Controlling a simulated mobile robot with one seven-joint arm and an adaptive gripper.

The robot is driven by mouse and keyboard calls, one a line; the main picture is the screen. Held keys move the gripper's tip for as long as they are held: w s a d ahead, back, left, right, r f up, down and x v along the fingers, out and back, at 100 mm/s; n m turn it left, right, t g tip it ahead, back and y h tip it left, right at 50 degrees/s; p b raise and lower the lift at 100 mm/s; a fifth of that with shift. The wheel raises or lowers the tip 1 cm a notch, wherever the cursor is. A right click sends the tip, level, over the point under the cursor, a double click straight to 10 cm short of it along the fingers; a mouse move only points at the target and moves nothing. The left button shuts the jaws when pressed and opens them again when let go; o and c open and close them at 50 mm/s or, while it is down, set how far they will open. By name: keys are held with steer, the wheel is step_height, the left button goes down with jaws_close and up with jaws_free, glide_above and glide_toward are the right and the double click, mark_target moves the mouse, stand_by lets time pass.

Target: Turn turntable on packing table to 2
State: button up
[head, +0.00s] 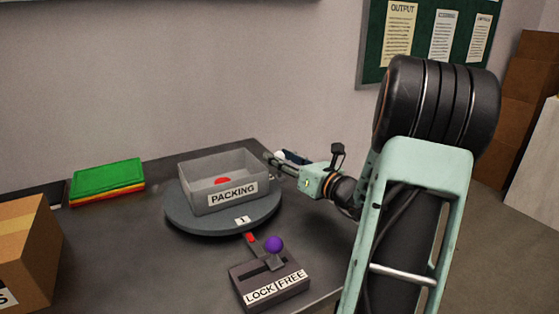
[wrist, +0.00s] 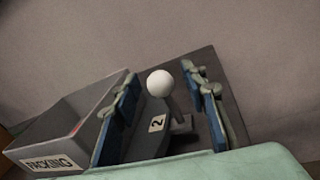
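The round dark grey turntable (head: 180,217) sits on the packing table and carries a grey box labelled PACKING (head: 205,199). A label 1 (head: 243,219) is at its front rim, towards the lever box. In the wrist view a label 2 (wrist: 157,123) shows on the turntable, near a white ball knob (wrist: 160,83). My gripper (head: 273,161) is at the turntable's back right side. Its blue-padded fingers (wrist: 165,92) are open, with the white knob appearing between them. Whether they touch it I cannot tell. In the head view the knob is mostly hidden by the gripper.
A box marked LOCK and FREE (head: 268,290) with a purple-knobbed lever (head: 274,244) stands in front of the turntable, beside a small red piece (head: 251,238). Green, yellow and red trays (head: 107,178) and a cardboard box (head: 28,245) are at left.

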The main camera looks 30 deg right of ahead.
steer(key=shift+w, duration=0.35)
jaws_close()
